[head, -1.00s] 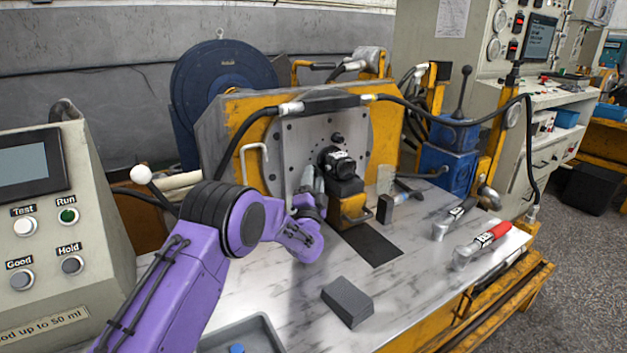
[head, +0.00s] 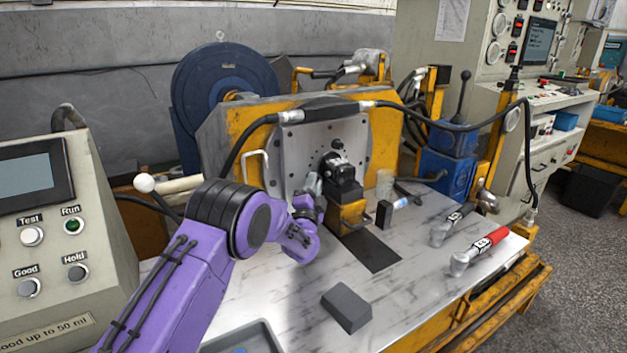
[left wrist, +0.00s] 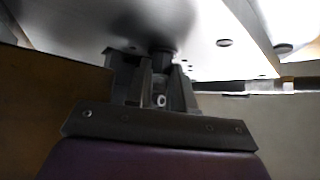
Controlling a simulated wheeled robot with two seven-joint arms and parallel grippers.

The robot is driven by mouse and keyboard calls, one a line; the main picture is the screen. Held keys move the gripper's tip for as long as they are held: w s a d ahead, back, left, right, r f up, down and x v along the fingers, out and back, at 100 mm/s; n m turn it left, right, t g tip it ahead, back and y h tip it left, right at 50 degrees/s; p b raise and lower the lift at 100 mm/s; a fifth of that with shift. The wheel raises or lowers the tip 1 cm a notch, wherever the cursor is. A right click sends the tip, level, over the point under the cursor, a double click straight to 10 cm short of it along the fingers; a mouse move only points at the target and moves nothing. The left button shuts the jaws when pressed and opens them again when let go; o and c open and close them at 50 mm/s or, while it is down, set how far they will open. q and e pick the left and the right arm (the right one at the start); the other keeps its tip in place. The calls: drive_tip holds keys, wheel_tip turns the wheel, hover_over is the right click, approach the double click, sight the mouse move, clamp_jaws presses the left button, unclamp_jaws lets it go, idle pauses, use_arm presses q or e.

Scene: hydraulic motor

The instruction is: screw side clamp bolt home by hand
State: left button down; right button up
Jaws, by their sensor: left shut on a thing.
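In the left wrist view my left gripper (left wrist: 160,88) is shut on a small dark part, seemingly the side clamp bolt (left wrist: 161,54), just under a pale metal surface. The bolt's thread and its seat are hidden. My right gripper is not in view.
Two torque wrenches, one black (head: 452,224) and one red-handled (head: 480,250), lie at the right of the bench. A grey block (head: 346,307) lies in front. A black hose (head: 240,140) arches over the plate.

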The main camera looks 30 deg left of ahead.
use_arm(q)
drive_tip(key=shift+r+m+g+h+p, duration=0.2)
drive_tip(key=shift+m+g+h+p, duration=0.5)
drive_tip(key=shift+m+p, duration=0.65)
drive_tip(key=shift+r+m+g+h+p, duration=0.2)
drive_tip(key=shift+m+g+h+p, duration=0.3)
drive_tip(key=shift+m+g+p, duration=0.75)
drive_tip(key=shift+t+p, duration=0.3)
drive_tip(key=shift+t, duration=0.05)
drive_tip(key=c, duration=1)
unclamp_jaws()
drive_tip(key=shift+o, duration=0.2)
drive_tip(key=shift+s, duration=0.1)
drive_tip(key=v, duration=1)
drive_tip(key=shift+s+b, duration=0.25)
drive_tip(key=shift+b, duration=0.2)
